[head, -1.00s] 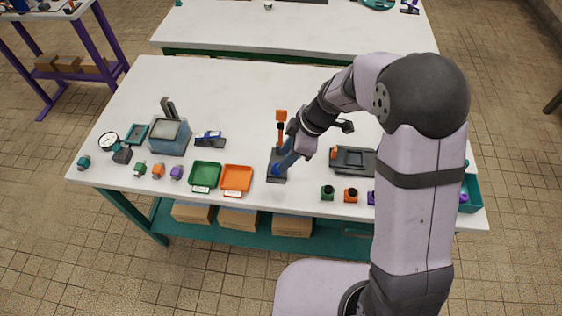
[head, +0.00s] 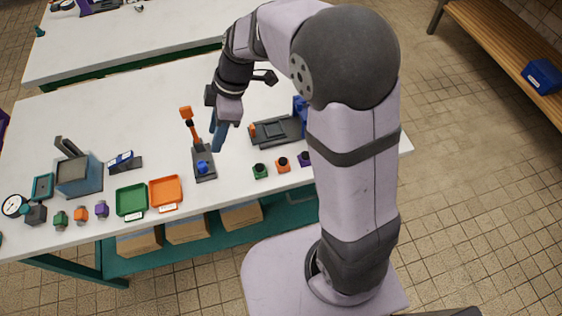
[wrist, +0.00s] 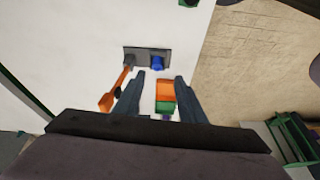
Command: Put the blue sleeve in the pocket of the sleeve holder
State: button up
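The blue sleeve (head: 202,167) stands at the near end of a dark base (head: 205,177) with an upright orange lever (head: 188,122). This base appears to be the sleeve holder; its pocket cannot be made out. In the wrist view the blue sleeve (wrist: 158,63) sits at the right end of the dark base (wrist: 140,53), with the orange lever (wrist: 112,94) tilted to the left.
Green (head: 131,201) and orange (head: 165,191) trays lie left of the holder. Several small black-topped parts (head: 282,165) stand to its right, near the front edge. A dark fixture (head: 268,131) lies behind them. Table behind the holder is clear.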

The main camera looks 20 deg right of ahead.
jog(key=s+d+f+m+h, duration=0.4)
jog(key=s+d+m, duration=1.1)
jog(key=d+m, duration=0.1)
jog(key=shift+s+m, duration=0.2)
jog(key=shift+m, duration=0.3)
jog(key=shift+r+p, duration=0.35)
jog(key=shift+p, duration=0.15)
